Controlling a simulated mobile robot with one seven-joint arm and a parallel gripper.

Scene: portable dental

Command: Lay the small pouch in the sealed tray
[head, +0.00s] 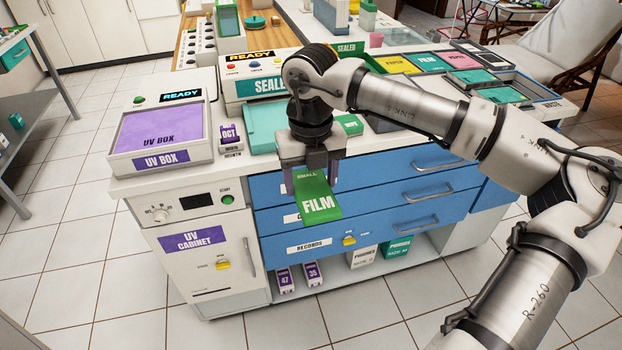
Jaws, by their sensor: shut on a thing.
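My gripper (316,168) is shut on a small green pouch (316,199) marked "SMALL FILM". The pouch hangs down from the fingers, in front of the counter's edge and the blue drawers. A green label reading "SEALED" (348,48) shows at the back of the counter, just behind my arm. I take it as the sealed tray's label; the tray itself is mostly hidden and I cannot tell what lies in it.
A machine marked "READY" and "SEALE…" (262,86) stands behind my gripper, with a teal surface (262,128) before it. The UV box (160,135) is at left. Paper and film packs (428,62) and teal trays (478,76) fill the right side. Floor in front is clear.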

